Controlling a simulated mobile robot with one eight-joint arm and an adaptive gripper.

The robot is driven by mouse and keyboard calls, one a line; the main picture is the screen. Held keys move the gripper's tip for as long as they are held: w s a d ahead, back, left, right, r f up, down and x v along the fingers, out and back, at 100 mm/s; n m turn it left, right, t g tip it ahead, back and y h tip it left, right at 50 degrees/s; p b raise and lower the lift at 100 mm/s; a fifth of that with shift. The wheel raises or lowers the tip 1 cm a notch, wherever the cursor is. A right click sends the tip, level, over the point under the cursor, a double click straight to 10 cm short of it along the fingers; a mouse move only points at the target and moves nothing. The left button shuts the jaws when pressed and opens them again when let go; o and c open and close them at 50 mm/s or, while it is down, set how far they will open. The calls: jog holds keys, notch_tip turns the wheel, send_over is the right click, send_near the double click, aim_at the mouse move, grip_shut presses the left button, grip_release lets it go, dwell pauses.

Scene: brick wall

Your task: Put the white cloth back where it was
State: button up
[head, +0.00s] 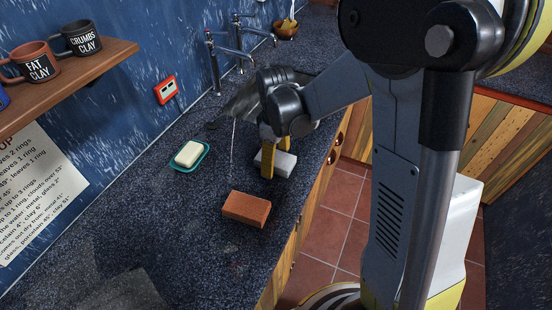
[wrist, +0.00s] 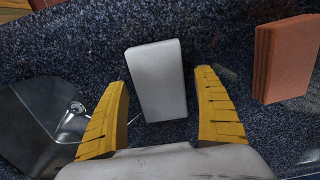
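A pale white-grey oblong (head: 284,164) with flat sides lies on the dark speckled counter near its front edge. It looks like a stiff block; I cannot tell whether it is the white cloth, and no other cloth shows. My gripper (head: 267,159) is over it, fingers pointing down, hiding part of it in the head view. In the wrist view the pale block (wrist: 157,80) lies between the two yellow fingers of my gripper (wrist: 162,79), with a gap on both sides. The fingers are apart and hold nothing.
A red-brown brick (head: 246,208) lies nearer on the counter, and a cream bar (head: 188,154) sits in a teal dish (head: 201,164) towards the wall. A metal sink (head: 240,101) with taps is behind. Mugs (head: 37,62) stand on a wooden shelf (head: 92,66).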

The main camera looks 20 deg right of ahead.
aim_at(276, 158)
notch_tip(276, 158, up, 11)
jog(key=p, duration=0.5)
jog(key=s+r+m+t, duration=0.7)
jog(key=s+r+m, duration=0.2)
jog(key=s, duration=0.5)
jog(key=shift+s, duration=0.4)
jog(key=shift+a+r, duration=0.1)
dwell(0.4)
